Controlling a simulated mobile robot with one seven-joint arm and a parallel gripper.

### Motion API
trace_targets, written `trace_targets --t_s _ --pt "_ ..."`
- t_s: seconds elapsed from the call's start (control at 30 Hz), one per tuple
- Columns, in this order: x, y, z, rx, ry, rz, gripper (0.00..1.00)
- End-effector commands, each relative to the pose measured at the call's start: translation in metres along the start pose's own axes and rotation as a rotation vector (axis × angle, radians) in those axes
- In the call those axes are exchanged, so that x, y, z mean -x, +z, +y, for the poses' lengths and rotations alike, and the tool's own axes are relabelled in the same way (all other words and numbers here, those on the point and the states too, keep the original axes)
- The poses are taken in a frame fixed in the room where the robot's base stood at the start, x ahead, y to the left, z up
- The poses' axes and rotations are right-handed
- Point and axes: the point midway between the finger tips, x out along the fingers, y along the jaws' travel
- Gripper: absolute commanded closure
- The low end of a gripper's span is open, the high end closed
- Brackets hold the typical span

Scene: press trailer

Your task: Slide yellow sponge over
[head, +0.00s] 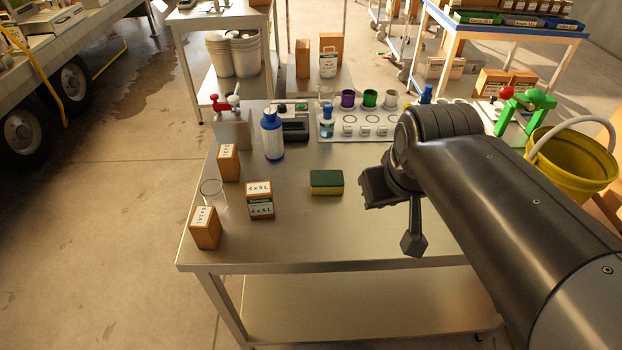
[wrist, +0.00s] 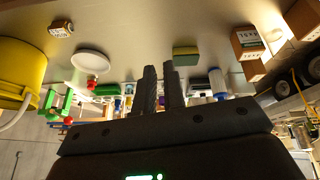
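The sponge (head: 326,183), yellow below with a dark green top layer, lies flat on the steel table (head: 290,240) near its middle. It also shows in the wrist view (wrist: 185,53), beyond my fingers and apart from them. My gripper (wrist: 160,68) shows two dark fingers close together, with a narrow gap and nothing seen between them. I cannot tell whether this is fully shut. In the head view my arm comes in from the right, and its dark end is just right of the sponge above the table. The fingertips are not clear there.
Orange-brown boxes (head: 260,200) and a clear glass (head: 212,193) stand left of the sponge. A blue-and-white bottle (head: 272,135) and a white rack (head: 368,130) stand behind. A yellow bucket (head: 570,165) is at right. The table in front of the sponge is clear.

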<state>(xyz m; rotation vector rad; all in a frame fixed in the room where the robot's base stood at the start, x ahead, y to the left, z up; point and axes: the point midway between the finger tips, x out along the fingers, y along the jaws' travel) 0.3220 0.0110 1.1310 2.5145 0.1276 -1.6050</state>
Motion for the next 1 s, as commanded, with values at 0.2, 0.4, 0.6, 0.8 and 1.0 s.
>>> trace_targets --t_s 0.2,0.4,0.6,0.8,1.0 --pt "-0.021 -0.057 -0.015 0.286 -0.016 -0.094 1.0" --pt "-0.049 -0.105 -0.035 0.547 -0.059 -0.165 1.0" --pt "-0.087 -0.147 -0.062 0.802 -0.126 -0.224 1.0" --pt "-0.134 -0.182 -0.093 1.05 -0.216 -0.268 1.0" --pt "-0.179 -0.204 -0.123 1.255 -0.311 -0.29 1.0"
